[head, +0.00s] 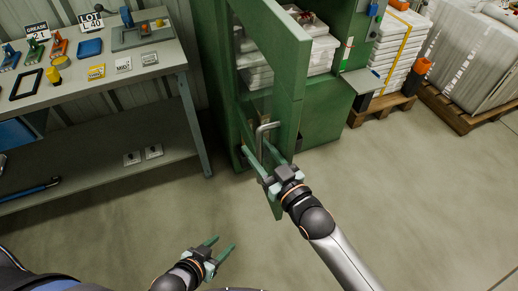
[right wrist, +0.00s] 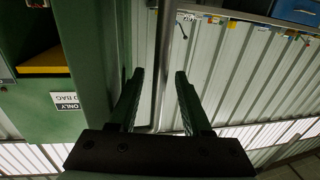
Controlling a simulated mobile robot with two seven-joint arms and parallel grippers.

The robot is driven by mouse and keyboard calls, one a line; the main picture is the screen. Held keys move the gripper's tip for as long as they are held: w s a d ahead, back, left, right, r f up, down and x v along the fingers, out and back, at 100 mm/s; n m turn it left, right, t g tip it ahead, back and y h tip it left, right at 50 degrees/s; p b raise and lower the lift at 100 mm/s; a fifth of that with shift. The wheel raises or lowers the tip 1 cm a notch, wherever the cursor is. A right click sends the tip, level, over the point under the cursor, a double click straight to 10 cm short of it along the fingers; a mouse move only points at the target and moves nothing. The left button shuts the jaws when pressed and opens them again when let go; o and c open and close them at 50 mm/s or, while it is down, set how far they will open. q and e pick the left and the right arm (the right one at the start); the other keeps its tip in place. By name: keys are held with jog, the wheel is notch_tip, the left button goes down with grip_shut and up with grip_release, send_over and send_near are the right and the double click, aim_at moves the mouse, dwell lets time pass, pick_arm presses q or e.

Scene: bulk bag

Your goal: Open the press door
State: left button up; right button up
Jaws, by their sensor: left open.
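The green press door (head: 290,98) with its window stands swung out at an angle from the green press (head: 325,105). Its metal bar handle (head: 262,134) is on the face toward the left. My right gripper (head: 262,156) is at the lower part of the handle. In the right wrist view the handle bar (right wrist: 163,65) runs between the two fingers of the right gripper (right wrist: 158,80), with gaps at both sides, so the fingers are open around it. My left gripper (head: 226,244) is open and empty over the floor at bottom centre.
A workbench (head: 110,66) with small tools, cards and signs stands at the left. White stacked bags (head: 310,50) show inside the press. Pallets (head: 380,105) with wrapped bags stand at the right. The concrete floor (head: 420,200) in front is clear.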

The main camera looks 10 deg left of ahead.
jog(key=v, duration=1.2)
jog(key=shift+s+d, duration=0.15)
jog(key=shift+d, duration=0.05)
jog(key=s+d+f+m+g+h, duration=0.1)
jog(key=s+d+f+m+h, duration=0.2)
jog(key=d+f, duration=0.6)
jog(key=s+d+f+m+g+h, duration=0.2)
jog(key=s+d+f+m+h, duration=0.2)
jog(key=d+f, duration=0.5)
notch_tip(320, 180, down, 3)
jog(key=s+h, duration=0.2)
jog(key=h, duration=0.1)
jog(key=shift+d+h, duration=0.3)
jog(key=shift+h, duration=0.1)
